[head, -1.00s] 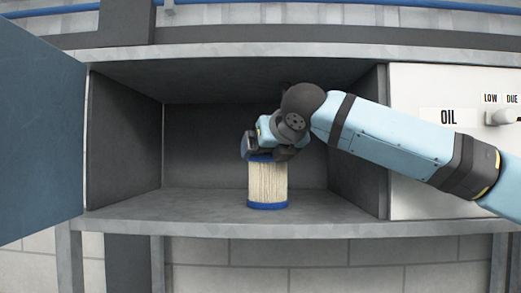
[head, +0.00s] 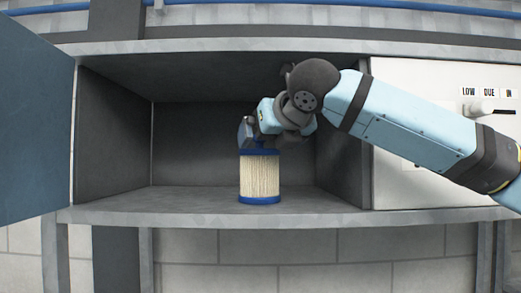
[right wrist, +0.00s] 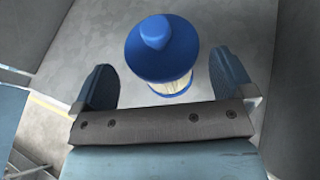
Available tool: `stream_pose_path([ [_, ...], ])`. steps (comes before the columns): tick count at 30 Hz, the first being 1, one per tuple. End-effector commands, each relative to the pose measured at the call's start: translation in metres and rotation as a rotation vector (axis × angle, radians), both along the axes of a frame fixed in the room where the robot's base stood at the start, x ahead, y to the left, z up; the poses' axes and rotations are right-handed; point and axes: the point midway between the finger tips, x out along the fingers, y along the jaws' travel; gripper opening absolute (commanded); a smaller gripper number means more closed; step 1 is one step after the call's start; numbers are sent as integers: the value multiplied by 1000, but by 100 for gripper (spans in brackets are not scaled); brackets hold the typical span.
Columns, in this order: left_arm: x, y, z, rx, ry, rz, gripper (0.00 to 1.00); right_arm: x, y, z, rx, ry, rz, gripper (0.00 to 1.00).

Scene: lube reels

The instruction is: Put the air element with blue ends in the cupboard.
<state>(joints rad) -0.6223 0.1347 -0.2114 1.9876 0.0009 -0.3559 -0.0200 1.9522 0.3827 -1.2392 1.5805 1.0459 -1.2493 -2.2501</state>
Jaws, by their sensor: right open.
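The air element with blue ends (head: 260,178) stands upright on the floor of the open cupboard (head: 110,215), near its front edge. It has a cream pleated body, a blue base and a blue top with a knob. My right gripper (head: 254,134) is just above its top, inside the cupboard opening. In the right wrist view the fingers (right wrist: 163,84) are spread wide and empty, and the element's blue cap (right wrist: 162,52) shows beyond them, apart from both. My left gripper is not in view.
The cupboard's blue-grey door (head: 35,130) stands open at the left. A white panel with labels and a knob (head: 482,107) adjoins on the right, partly behind my right arm. The cupboard floor left of the element is clear.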

Motion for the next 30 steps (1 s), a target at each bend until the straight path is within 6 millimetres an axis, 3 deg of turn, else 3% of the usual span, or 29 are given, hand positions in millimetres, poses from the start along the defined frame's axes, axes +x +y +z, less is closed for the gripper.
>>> stream_pose_path([
  [6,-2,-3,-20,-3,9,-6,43,-43,-18,-3,0,-2,0,100],
  [12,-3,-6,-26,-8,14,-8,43,-65,-27,-1,0,-1,0,100],
  [30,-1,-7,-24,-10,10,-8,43,-69,-28,0,-1,0,0,100],
])
